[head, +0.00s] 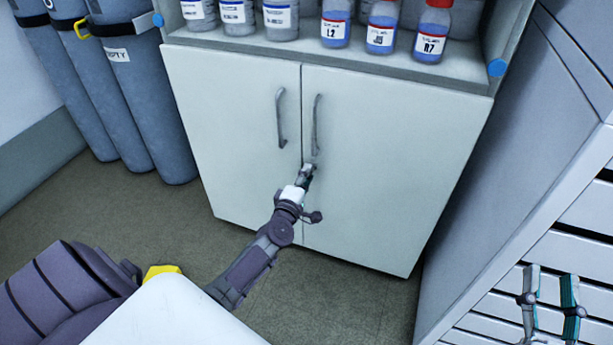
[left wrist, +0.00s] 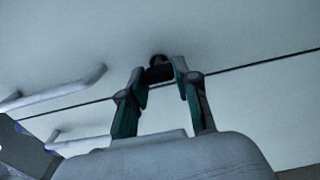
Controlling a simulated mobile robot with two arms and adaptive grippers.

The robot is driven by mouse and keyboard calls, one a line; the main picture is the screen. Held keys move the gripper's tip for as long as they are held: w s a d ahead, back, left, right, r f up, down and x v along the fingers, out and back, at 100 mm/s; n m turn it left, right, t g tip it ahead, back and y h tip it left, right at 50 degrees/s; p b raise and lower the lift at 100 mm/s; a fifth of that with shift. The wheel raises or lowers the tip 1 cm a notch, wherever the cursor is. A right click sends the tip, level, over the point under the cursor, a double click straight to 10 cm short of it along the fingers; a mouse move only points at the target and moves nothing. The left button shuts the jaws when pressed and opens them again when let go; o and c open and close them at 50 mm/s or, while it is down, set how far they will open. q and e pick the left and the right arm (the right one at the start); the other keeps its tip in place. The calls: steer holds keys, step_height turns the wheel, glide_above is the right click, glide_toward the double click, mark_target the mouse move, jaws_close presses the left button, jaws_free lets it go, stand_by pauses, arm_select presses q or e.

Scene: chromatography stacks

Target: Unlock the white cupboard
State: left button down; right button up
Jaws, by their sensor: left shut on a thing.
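The white cupboard (head: 385,150) stands ahead with both doors closed and a grey handle on each, left (head: 281,118) and right (head: 316,125). My left gripper (head: 308,173) is at the right door, just below its handle and close to the seam. In the left wrist view its fingers (left wrist: 160,75) are closed around a small dark lock piece (left wrist: 157,61) on the door face. I cannot tell whether this is a key or a knob, nor how it is turned. My right gripper (head: 551,292) is at the lower right, fingers apart and empty, away from the cupboard.
Labelled bottles (head: 381,30) stand on the shelf above the doors. Grey gas cylinders (head: 140,95) stand to the left. A grey drawer unit (head: 560,215) stands close on the right. The floor (head: 345,295) before the cupboard is clear.

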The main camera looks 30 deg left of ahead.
arm_select(q)
steer(key=c, duration=0.8)
jaws_free()
steer(key=shift+c, duration=0.2)
steer(key=v, duration=1.2)
